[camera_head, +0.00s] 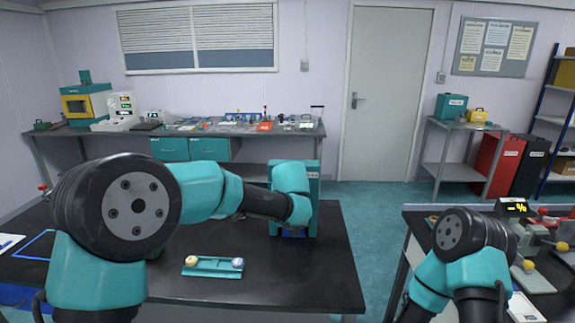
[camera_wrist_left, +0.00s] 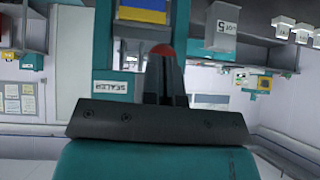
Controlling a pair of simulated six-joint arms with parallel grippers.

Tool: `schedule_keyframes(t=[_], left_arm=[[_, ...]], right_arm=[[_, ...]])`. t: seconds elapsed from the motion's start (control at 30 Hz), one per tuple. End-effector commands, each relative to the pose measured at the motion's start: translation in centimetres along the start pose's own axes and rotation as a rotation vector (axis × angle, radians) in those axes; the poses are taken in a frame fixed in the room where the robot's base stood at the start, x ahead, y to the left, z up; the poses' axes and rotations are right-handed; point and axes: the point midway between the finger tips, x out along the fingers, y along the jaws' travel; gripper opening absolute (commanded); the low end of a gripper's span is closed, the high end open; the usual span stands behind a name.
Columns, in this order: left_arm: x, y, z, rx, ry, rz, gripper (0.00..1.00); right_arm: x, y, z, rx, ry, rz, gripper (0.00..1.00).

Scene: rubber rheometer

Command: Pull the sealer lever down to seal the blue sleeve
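The teal sealer (camera_head: 312,168) stands at the back of the near black table, partly hidden behind my left arm. In the left wrist view it shows upside down, with its SEALER label (camera_wrist_left: 112,87). The red lever knob (camera_wrist_left: 162,49) shows just beyond my left fingertips (camera_wrist_left: 166,58). The fingers are close together and overlap the knob; I cannot tell whether they touch it. A blue piece, which looks like the sleeve (camera_head: 293,232), lies low at the sealer's front. It seems to show as the blue and yellow patch (camera_wrist_left: 142,14) too. My right gripper is out of view.
A teal holder (camera_head: 212,268) with a yellowish and a pale roll lies in front of the sealer. A blue outlined area (camera_head: 38,244) is at the table's left. A second bench (camera_head: 420,232) with instruments stands right, beyond a floor gap. Bare tabletop surrounds the holder.

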Motion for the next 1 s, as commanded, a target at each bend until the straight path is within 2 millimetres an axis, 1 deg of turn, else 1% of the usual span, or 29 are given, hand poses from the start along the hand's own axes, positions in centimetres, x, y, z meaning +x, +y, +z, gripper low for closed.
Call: schedule_keyframes(t=[0.03,0.17,0.27,0.37,0.5,0.8,0.9,1.0], left_arm=[[0.3,0.0,0.3,0.001,-0.007,-0.001,0.00],[0.1,0.1,0.3,0.001,-0.008,-0.001,0.00],[-0.6,0.2,0.2,0.002,-0.006,0.000,0.00],[-1.8,0.5,0.1,0.004,-0.003,0.001,0.00],[-4.2,1.0,-0.2,0.005,0.002,0.005,0.00],[-9.7,0.9,1.8,0.005,0.001,0.005,0.00],[-11.3,0.9,2.4,0.006,0.002,0.005,0.00],[-12.5,0.9,2.8,0.004,0.002,0.005,0.00]], right_arm=[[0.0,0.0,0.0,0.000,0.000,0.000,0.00],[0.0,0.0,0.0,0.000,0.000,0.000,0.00],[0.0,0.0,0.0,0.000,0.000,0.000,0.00],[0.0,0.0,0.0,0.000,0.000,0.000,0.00],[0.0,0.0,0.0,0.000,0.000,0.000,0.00],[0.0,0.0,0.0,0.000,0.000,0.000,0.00],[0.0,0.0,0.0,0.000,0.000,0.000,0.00],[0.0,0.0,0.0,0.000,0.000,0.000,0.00]])
